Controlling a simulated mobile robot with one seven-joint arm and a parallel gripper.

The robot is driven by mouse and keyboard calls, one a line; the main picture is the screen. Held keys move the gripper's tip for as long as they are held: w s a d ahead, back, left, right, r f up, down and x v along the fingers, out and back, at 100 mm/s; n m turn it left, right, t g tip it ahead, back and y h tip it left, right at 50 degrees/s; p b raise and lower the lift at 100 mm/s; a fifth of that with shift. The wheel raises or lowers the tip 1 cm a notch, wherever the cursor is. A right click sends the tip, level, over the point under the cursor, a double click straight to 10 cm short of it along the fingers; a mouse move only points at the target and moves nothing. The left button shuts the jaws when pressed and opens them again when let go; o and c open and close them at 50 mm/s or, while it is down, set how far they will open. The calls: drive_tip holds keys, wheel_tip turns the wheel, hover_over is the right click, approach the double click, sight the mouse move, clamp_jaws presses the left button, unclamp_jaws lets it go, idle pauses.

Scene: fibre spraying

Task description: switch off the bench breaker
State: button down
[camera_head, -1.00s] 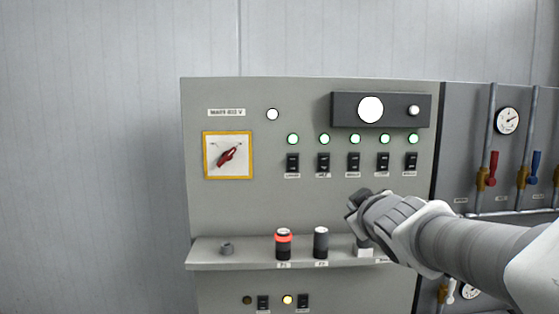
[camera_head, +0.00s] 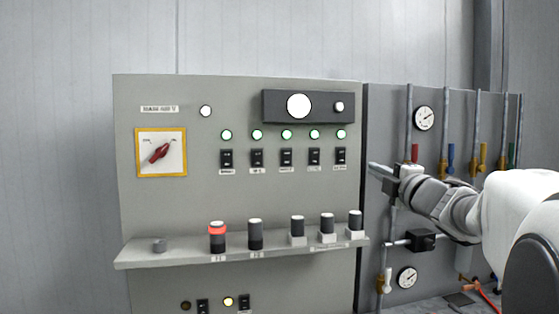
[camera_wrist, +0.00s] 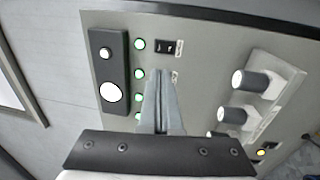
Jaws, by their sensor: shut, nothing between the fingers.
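A row of several black breakers sits on the grey panel, each under a lit green lamp. In the head view they run from the left one (camera_head: 227,158) to the rightmost breaker (camera_head: 340,156). Their labels are too small to read, so I cannot tell which is the bench breaker. My gripper (camera_head: 372,167) is at the panel's right edge, right of the rightmost breaker, fingers pointing left. In the wrist view my gripper (camera_wrist: 160,72) is shut and empty. Its fingers cover part of the row; the rightmost breaker (camera_wrist: 168,47) shows just beyond the tips.
A red rotary switch (camera_head: 160,152) sits on a yellow-framed plate. A shelf (camera_head: 190,258) below the breakers carries several black knobs, one with a red band (camera_head: 217,231). A dark box with a large white lamp (camera_head: 299,105) juts above the row. Pipes, valves and a gauge (camera_head: 425,118) stand right.

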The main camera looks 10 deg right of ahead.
sight(342, 151)
drive_tip(key=shift+w+a, duration=0.1)
drive_tip(key=shift+w, duration=0.05)
drive_tip(key=w, duration=0.4)
drive_tip(key=w+r+p, duration=0.1)
drive_tip(key=w, duration=0.4)
drive_tip(key=w+r+p, duration=0.1)
drive_tip(key=w, duration=0.3)
drive_tip(key=shift+w+a, duration=0.2)
drive_tip(key=shift+w, duration=0.1)
drive_tip(key=shift+w+r+p, duration=0.15)
drive_tip(key=shift+r+p, duration=0.2)
drive_tip(key=shift+p, duration=0.75)
drive_tip(key=g+p, duration=0.1)
drive_tip(key=p, duration=0.2)
drive_tip(key=shift+a+r, duration=0.1)
drive_tip(key=shift+r, duration=0.2)
drive_tip(key=shift+p, duration=0.7)
drive_tip(key=shift+f, duration=0.25)
